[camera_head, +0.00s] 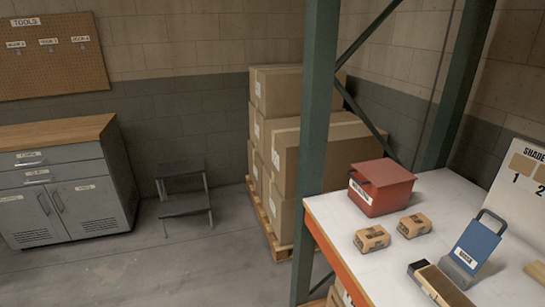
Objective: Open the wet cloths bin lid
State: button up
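A red box (382,188) with a slightly wider red top stands on the white shelf top. Its top looks closed. A dark handle and a small white label are on its left side; the label is too small to read, so I cannot tell whether this is the wet cloths bin. A blue upright piece (478,243) with a grey loop handle and a white label stands nearer, at the right. Its label is also too small to read. My gripper is not in view.
Two small cardboard boxes (372,239) (414,225) sit in front of the red box. A tan and black block (440,286) lies near the front. A green rack post (316,150) rises at the shelf's left corner. Stacked cartons (283,95) and a step stool (185,205) stand behind.

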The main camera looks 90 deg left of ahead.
aim_at(384, 172)
jog(key=u, duration=1.8)
